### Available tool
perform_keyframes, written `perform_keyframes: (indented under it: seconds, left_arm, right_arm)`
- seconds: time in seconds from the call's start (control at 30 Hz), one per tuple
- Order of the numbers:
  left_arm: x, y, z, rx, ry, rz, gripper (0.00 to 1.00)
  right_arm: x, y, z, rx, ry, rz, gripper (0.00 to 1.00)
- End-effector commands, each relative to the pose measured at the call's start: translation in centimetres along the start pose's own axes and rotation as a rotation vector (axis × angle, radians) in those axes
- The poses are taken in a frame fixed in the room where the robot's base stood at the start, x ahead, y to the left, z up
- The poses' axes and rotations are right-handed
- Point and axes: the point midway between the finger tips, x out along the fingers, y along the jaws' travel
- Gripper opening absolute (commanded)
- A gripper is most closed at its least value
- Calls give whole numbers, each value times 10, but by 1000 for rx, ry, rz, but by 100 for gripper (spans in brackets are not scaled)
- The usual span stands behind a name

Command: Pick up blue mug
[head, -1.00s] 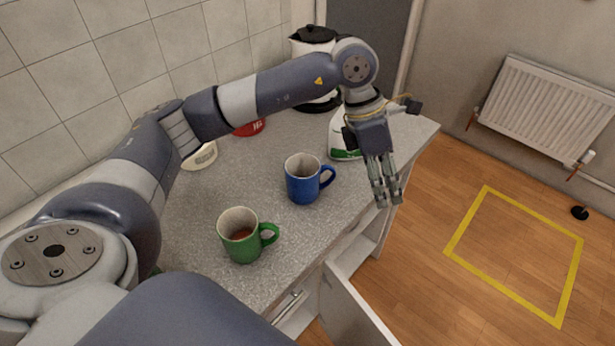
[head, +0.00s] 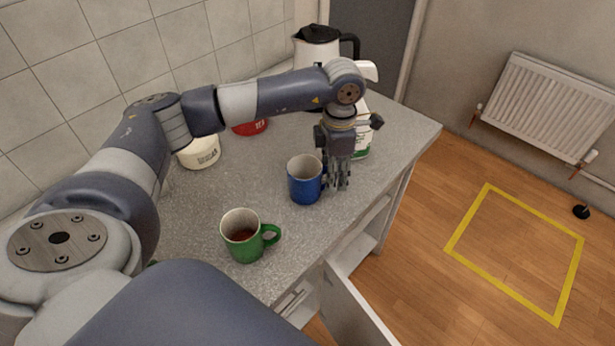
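The blue mug (head: 304,183) stands upright on the grey speckled worktop (head: 200,215), with its pale inside showing. My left gripper (head: 338,183) points down at the right side of the mug, where its handle is. The fingers hide the handle, and I cannot tell whether they are around it, touching it or closed. My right gripper is not in view.
A green mug (head: 243,240) with dark liquid stands nearer. A cream bowl (head: 199,152), a red bowl (head: 250,127) and a black-and-white kettle (head: 316,45) stand behind. A white-and-green container (head: 362,140) is just behind my gripper. An open cupboard door (head: 352,305) is below.

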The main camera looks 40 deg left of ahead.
Motion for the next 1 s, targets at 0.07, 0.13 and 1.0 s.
perform_keyframes:
  seconds: [0.07,0.13,1.0]
  left_arm:
    - [10,0,0,0,3,-2,36]
    - [17,0,0,1,0,-2,36]
    - [22,0,1,1,-2,1,0]
  right_arm:
    - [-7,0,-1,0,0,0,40]
    - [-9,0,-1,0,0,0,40]
    - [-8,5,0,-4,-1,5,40]
